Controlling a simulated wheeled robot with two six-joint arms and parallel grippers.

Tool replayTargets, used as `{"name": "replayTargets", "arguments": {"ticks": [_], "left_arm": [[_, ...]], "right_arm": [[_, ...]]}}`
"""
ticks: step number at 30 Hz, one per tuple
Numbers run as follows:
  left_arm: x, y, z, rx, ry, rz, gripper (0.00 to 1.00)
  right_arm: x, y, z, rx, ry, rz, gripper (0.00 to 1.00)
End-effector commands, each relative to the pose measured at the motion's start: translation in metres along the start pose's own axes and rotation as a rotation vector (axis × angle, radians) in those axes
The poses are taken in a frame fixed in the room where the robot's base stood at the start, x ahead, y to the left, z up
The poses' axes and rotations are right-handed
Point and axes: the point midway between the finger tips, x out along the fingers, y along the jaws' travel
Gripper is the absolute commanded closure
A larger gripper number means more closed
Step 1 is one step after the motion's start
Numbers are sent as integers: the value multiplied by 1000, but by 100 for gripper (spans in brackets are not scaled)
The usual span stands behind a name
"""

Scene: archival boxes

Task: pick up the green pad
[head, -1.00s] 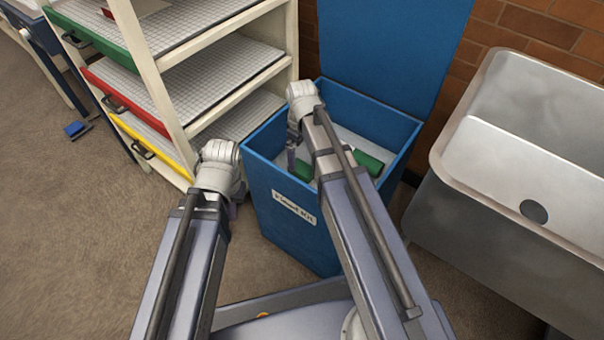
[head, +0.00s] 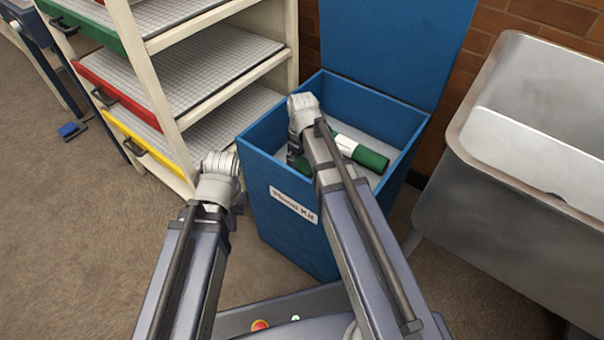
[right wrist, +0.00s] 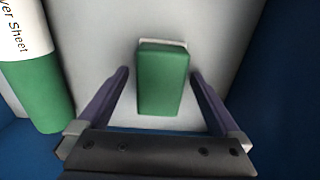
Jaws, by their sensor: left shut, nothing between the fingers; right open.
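The green pad (right wrist: 162,82) is a small green block with a white edge at its far end. It lies on the pale floor of the blue box (head: 262,165). In the right wrist view it sits between the spread fingers of my right gripper (right wrist: 159,75), with a gap on each side. The right gripper is open and inside the box. In the head view my right arm hides most of the pad, and a bit of green (head: 303,165) shows beside the wrist. My left gripper (head: 237,203) is shut and empty, outside the box on its left, mostly hidden behind its wrist.
A green and white roll (head: 372,159) lies in the box, right of my arm; it also shows in the right wrist view (right wrist: 42,92). The box's lid (head: 395,45) stands open. A shelf unit (head: 165,110) stands left, a metal sink (head: 520,180) right.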

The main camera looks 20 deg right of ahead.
Motion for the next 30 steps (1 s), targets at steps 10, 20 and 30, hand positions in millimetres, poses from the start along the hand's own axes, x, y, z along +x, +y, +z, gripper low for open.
{"name": "replayTargets", "arguments": {"ticks": [10,20,30], "left_arm": [[1,0,0,-1,0,0,100],[1,0,0,-1,0,0,100],[1,0,0,-1,0,0,100]], "right_arm": [[1,0,0,0,0,0,11],[1,0,0,0,0,0,48],[1,0,0,0,0,0,87]]}}
